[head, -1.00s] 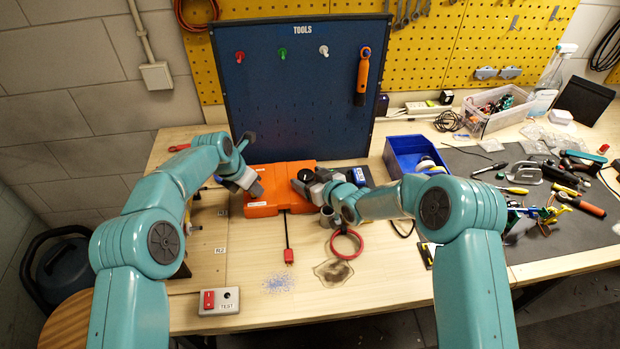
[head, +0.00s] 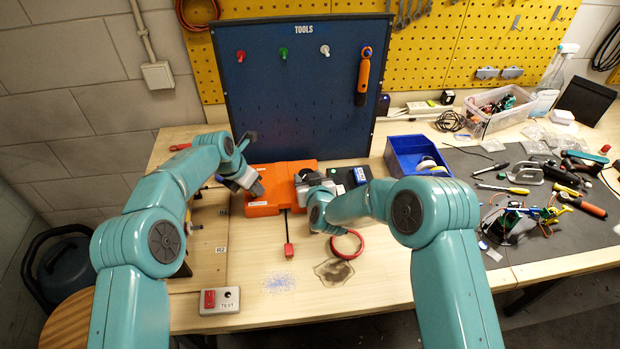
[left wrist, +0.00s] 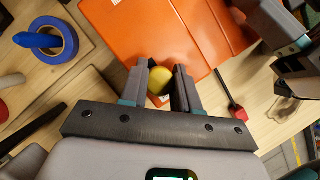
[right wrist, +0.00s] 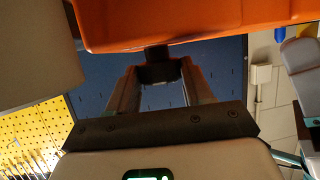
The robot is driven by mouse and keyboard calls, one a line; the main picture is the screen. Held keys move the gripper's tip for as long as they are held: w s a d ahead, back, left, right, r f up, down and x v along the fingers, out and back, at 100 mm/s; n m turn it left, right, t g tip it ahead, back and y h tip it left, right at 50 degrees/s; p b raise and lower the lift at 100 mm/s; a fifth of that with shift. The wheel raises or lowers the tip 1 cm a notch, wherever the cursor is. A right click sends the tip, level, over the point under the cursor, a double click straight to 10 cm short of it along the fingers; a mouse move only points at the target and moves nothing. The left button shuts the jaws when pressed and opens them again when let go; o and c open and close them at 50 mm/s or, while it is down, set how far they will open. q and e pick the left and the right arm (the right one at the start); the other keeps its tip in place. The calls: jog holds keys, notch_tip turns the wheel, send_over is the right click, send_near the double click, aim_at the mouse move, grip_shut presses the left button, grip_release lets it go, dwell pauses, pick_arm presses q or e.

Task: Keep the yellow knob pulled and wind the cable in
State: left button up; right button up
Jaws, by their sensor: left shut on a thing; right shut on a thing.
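The orange case (head: 283,174) sits on the bench in front of the blue tool board. A dark cable (head: 286,226) runs out of its front and ends in a red plug (head: 289,250) on the bench; the plug also shows in the left wrist view (left wrist: 239,113). My left gripper (head: 259,191) is at the case's left side, shut on the yellow knob (left wrist: 158,80), which shows between its fingers in the left wrist view. My right gripper (head: 300,184) is at the case's right side. In the right wrist view it is shut on a dark crank handle (right wrist: 157,54) below the orange case.
A red ring (head: 359,246) and a dark stain (head: 334,271) lie right of the plug. A red TEST switch box (head: 219,300) is at the front left. A blue bin (head: 410,150) and scattered tools on a dark mat (head: 545,240) fill the right side.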

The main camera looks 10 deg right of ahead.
jog(key=m+h, duration=0.2)
jog(key=a+m+h, duration=0.1)
jog(key=m+h, duration=0.1)
jog(key=h, duration=0.1)
jog(key=shift+w+r+m, duration=0.1)
jog(key=shift+r+m, duration=0.1)
jog(key=shift+m, duration=0.1)
jog(key=shift+w+a+m+g+h, duration=0.1)
jog(key=shift+m+g+h, duration=0.45)
jog(key=shift+m+h, duration=0.45)
jog(key=shift+w+a+m+g+h, duration=0.1)
jog(key=shift+m+g+h, duration=0.45)
jog(key=shift+m+h, duration=0.45)
jog(key=shift+h, duration=0.3)
jog(key=o, duration=1)
jog(key=shift+f, duration=0.1)
jog(key=shift+s, duration=0.1)
